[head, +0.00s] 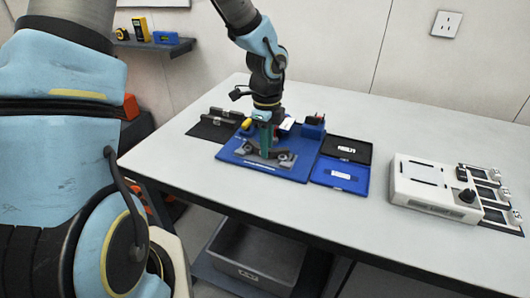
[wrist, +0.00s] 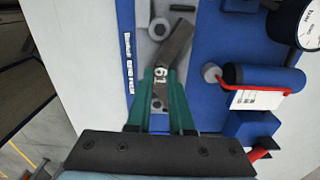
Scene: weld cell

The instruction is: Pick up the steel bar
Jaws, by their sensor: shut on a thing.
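The steel bar (wrist: 178,43) is a flat dark-grey bar that runs diagonally in the wrist view, with white digits on its face. My gripper (wrist: 161,88) has green fingers and is shut on the bar, one finger on each side of it. In the head view my gripper (head: 266,148) points down over the grey plate on the blue mat. The bar's near part lies between the fingers. I cannot tell whether the bar touches the plate (wrist: 147,50) below it.
The blue mat (head: 290,174) also bears a blue block (head: 313,126). An open blue case (head: 341,175) and a white box (head: 423,190) stand right. Bare tabletop lies between them.

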